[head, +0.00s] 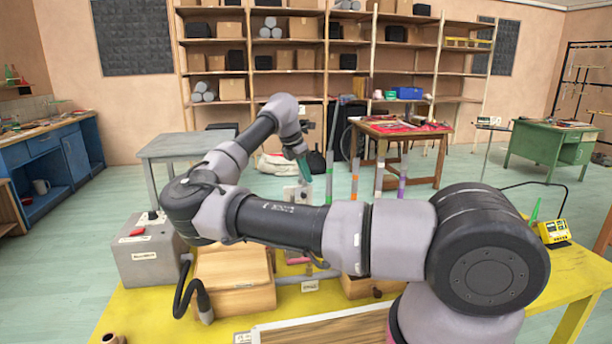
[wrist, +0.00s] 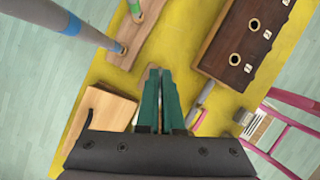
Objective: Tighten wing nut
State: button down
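My gripper (head: 304,172) has teal fingers and hangs above the far side of the yellow table, near a whitish block (head: 298,193). In the wrist view my gripper (wrist: 160,71) has its two fingers close together over the yellow tabletop. I cannot tell whether a narrow gap is left between the tips, and no held object shows there. I cannot pick out a wing nut in either view. A wooden strip (wrist: 122,42) with posts standing on it lies beyond the fingertips on the left.
A dark wooden block (wrist: 237,52) with brass-rimmed holes lies right of the fingers. A wooden box (head: 236,299) and a grey metal box (head: 146,255) stand on the yellow table (head: 130,308). Tall poles rise behind my gripper. A pink frame (wrist: 290,125) is at lower right.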

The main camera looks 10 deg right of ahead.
jog(key=shift+d, duration=0.15)
jog(key=c, duration=1)
grip_release()
jog(key=shift+s+m, duration=0.1)
jog(key=shift+m, duration=0.2)
